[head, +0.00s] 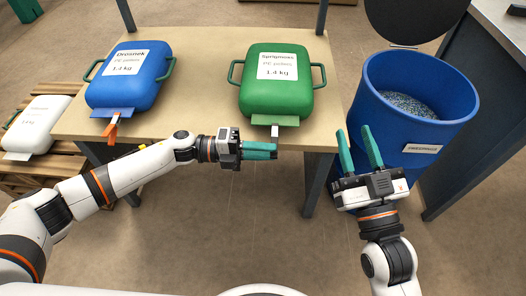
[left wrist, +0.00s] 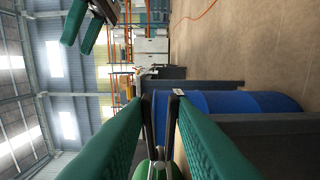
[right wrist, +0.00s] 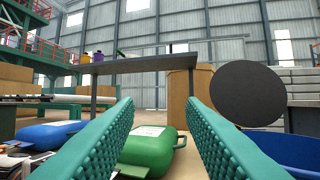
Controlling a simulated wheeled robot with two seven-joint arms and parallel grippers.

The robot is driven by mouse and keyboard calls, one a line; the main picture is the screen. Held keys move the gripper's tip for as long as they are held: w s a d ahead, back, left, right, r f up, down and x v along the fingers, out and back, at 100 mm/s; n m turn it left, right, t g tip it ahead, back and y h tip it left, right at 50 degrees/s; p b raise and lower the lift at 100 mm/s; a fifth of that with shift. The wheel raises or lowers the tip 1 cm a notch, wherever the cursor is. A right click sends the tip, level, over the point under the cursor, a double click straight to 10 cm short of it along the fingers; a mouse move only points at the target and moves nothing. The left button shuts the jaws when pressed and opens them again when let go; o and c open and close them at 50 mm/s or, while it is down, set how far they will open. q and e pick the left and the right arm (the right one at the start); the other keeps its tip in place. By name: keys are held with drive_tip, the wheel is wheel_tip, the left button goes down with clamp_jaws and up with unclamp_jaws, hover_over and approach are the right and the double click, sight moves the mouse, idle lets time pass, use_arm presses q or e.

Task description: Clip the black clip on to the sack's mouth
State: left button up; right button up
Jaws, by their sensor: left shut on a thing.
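The green sack (head: 276,88) lies on the table, its flat mouth flap (head: 275,120) towards the front edge. A small pale strip (head: 275,131) hangs from the flap. My left gripper (head: 274,150) is just in front of this mouth, shut on the black clip. In the left wrist view the clip's dark arms (left wrist: 173,122) show between the fingers, with green of the sack (left wrist: 158,170) below. I cannot tell whether the clip is around the mouth. My right gripper (head: 358,142) is open and empty, beside the blue bin; its fingers frame the green sack in the right wrist view (right wrist: 148,150).
A blue sack (head: 130,75) with an orange clip (head: 112,130) lies left on the table (head: 205,60). A white sack (head: 40,118) lies on a pallet at far left. A blue bin (head: 390,125) of pellets stands right of the table. Floor in front is free.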

use_arm(q)
drive_tip(key=shift+w, duration=0.25)
use_arm(e)
drive_tip(key=shift+s+a+r, duration=0.1)
drive_tip(key=shift+s+r, duration=0.05)
drive_tip(key=shift+r, duration=0.25)
drive_tip(key=shift+r+t+y, duration=0.1)
drive_tip(key=shift+t+y, duration=0.2)
use_arm(q)
drive_tip(key=shift+w+b, duration=0.45)
drive_tip(key=shift+w, duration=0.05)
use_arm(e)
drive_tip(key=shift+s+r+t, duration=0.65)
drive_tip(key=shift+r+t, duration=0.25)
drive_tip(key=shift+r, duration=0.1)
use_arm(q)
drive_tip(key=shift+o, duration=1.4)
drive_tip(key=o, duration=1)
idle(1.2)
drive_tip(key=o, duration=0.6)
